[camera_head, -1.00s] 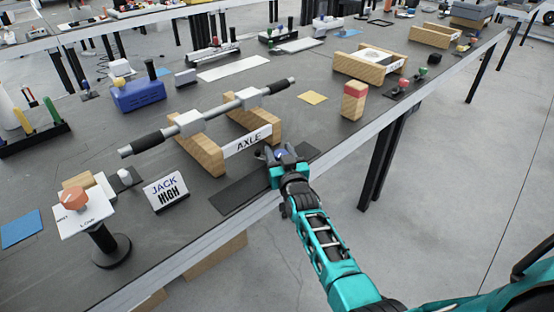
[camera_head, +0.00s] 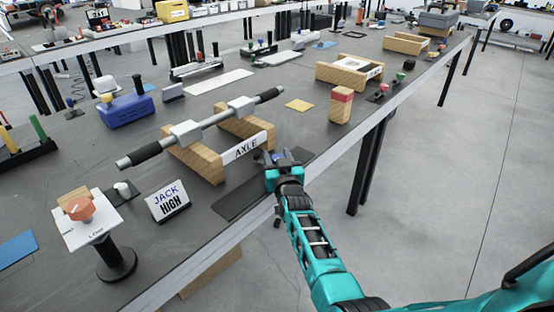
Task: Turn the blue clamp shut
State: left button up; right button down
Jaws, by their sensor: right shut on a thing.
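My right gripper (camera_head: 282,158) is at the near edge of the grey table, just right of the AXLE stand. It is shut on a small blue piece (camera_head: 278,156), which looks like the blue clamp. Only a bit of blue shows between the fingers; the rest is hidden by the gripper, so I cannot tell how far the clamp is turned. My left gripper is not in view.
A wooden stand (camera_head: 195,158) labelled AXLE bears a grey bar with black ends (camera_head: 147,154). A dark mat (camera_head: 238,202) lies beside the gripper. A red-topped wooden block (camera_head: 341,105) stands right.

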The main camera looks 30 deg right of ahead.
dwell(0.3)
jog(key=c, duration=0.6)
grip_release()
